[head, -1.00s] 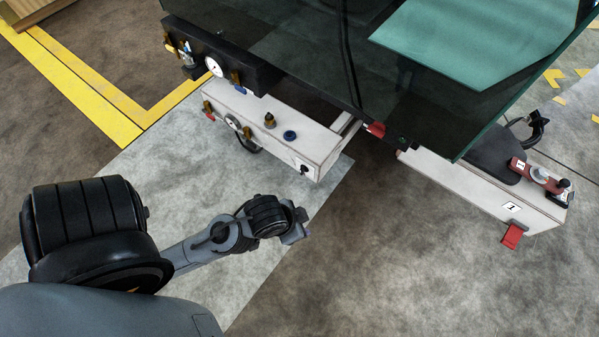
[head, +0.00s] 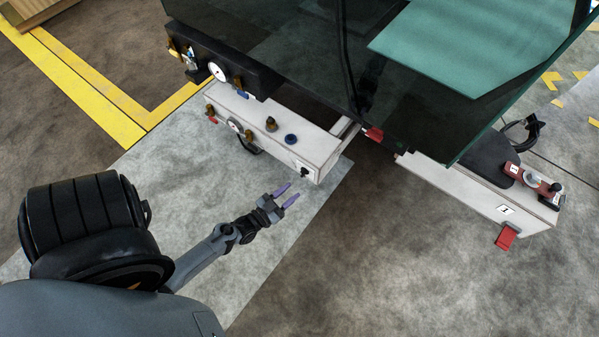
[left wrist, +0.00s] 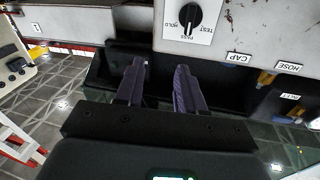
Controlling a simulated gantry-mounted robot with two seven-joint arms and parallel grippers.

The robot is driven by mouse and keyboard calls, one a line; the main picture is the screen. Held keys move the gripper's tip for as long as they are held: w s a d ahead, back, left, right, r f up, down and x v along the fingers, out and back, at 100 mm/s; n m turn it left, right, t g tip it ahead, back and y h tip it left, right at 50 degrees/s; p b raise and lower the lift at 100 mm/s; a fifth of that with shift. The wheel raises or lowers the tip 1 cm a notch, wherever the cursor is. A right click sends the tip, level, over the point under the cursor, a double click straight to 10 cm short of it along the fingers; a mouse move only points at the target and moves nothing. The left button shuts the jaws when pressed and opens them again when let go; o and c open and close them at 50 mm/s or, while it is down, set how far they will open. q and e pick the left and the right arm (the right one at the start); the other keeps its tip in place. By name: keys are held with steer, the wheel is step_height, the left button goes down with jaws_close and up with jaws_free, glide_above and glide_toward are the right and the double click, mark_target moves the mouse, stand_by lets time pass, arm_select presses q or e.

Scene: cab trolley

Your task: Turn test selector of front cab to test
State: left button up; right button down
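The test selector is a black rotary knob (left wrist: 190,14) on a white plate with HOLD, PASS and TEST lettering. In the head view the knob (head: 304,172) is small and dark on the near end face of a white box (head: 318,150). My left gripper (head: 288,195) is open and empty, just below and in front of that face, apart from it. Its two purple-grey fingers (left wrist: 160,68) show spread in the left wrist view. My right gripper is not in view.
The glass cab (head: 290,50) overhangs behind. A second white box (head: 480,195) with a red flap stands at right. Open floor lies between the boxes and my arm.

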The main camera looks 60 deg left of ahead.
mark_target(301, 174)
arm_select(q)
steer(key=s+a+f+n+y+p, duration=0.1)
steer(key=s+f+n+y, duration=0.1)
steer(key=s+f+n, duration=0.15)
steer(key=shift+g+y, duration=0.6)
steer(key=shift+y, duration=0.2)
steer(key=b+x, duration=0.1)
steer(key=x, duration=0.2)
steer(key=b+x, duration=0.1)
steer(key=x, duration=0.3)
steer(key=b+x, duration=0.1)
steer(key=x, duration=0.3)
steer(key=shift+w+d+r+b, duration=0.1)
steer(key=shift+w+r+b, duration=0.15)
steer(key=shift+b, duration=0.1)
steer(key=shift+w+a, duration=0.2)
steer(key=shift+w, duration=0.1)
steer(key=shift+r, duration=0.1)
steer(key=shift+c, duration=0.4)
jaws_close()
